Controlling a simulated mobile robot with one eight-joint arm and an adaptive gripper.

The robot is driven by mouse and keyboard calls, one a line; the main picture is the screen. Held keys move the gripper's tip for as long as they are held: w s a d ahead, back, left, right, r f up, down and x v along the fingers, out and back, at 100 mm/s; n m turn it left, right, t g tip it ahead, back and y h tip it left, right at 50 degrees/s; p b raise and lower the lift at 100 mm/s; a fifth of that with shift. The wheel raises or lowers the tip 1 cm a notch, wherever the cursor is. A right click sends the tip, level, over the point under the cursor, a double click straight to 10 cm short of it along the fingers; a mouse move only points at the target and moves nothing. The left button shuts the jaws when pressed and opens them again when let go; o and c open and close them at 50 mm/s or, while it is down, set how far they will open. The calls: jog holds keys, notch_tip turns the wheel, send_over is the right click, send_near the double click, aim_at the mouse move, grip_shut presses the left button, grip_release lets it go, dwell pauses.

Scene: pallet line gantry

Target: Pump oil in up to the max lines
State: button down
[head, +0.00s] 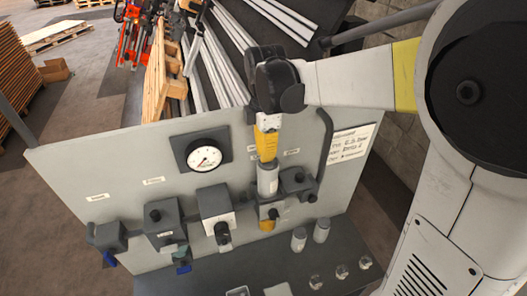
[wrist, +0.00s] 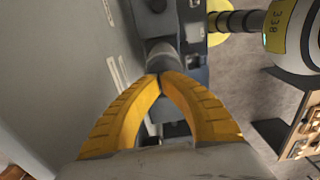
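My gripper (head: 267,158) points down at the panel, and its two yellow fingers come together at the tips in the wrist view (wrist: 160,78). Just below the tips is a grey cylinder (head: 268,181), also in the wrist view (wrist: 160,56). The tips are at its top end; I cannot tell whether they touch it. Below it on the panel is a dark unit with a small amber bowl (head: 267,225). Other dark units (head: 163,224) and a grey-white one (head: 215,203) line the panel. Max lines and oil levels are too small to read.
A round gauge (head: 205,159) and a written sheet (head: 350,143) are on the grey panel (head: 110,165). Two grey bottles (head: 299,239) (head: 321,230) and several small clear cups (head: 342,271) stand on the dark bench (head: 205,283). Long metal bars (head: 215,65) lie behind.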

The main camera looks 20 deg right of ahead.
notch_tip(320, 180, down, 2)
jog(key=shift+f+b, duration=0.1)
jog(key=shift+b, duration=0.85)
jog(key=shift+r, duration=0.2)
